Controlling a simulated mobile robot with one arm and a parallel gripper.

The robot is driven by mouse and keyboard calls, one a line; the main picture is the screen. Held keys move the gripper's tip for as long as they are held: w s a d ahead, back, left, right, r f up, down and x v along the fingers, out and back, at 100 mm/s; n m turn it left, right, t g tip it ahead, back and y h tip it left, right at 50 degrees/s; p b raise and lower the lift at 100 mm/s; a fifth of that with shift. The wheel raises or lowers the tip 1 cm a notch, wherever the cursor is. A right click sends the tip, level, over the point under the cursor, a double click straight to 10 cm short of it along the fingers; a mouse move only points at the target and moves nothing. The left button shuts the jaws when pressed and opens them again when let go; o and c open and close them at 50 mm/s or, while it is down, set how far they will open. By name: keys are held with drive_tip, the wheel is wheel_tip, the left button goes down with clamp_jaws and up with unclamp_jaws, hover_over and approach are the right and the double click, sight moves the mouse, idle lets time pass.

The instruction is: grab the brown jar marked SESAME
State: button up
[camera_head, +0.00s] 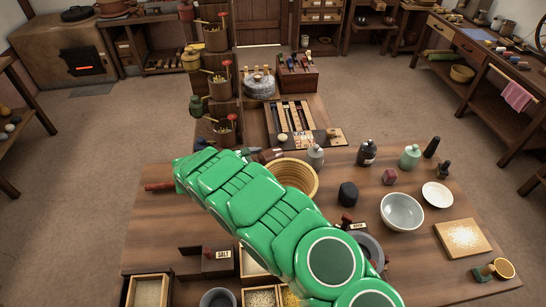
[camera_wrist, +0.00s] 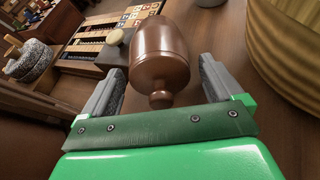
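A glossy brown jar (camera_wrist: 158,52) with a rounded body and a small knob shows in the wrist view, its knob end toward the camera. No lettering on it can be read from this side. My gripper (camera_wrist: 162,82) is open, with one grey finger on each side of the jar. Gaps show between the fingers and the jar, and it does not look gripped. In the head view my green arm reaches across the table to its far left part, and my gripper (camera_head: 248,154) is mostly hidden there. A small brown shape beside it may be the jar, but I cannot be sure.
A yellow ribbed basket (camera_head: 294,178) stands close to the right of the jar. A slotted board (camera_head: 290,118) lies beyond it, and a tiered stand (camera_head: 218,85) rises at the left. Bottles, a pale bowl (camera_head: 402,212) and a plate (camera_head: 437,195) occupy the right side.

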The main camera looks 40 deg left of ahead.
drive_tip(key=c, duration=1.7)
drive_tip(key=shift+o, duration=0.2)
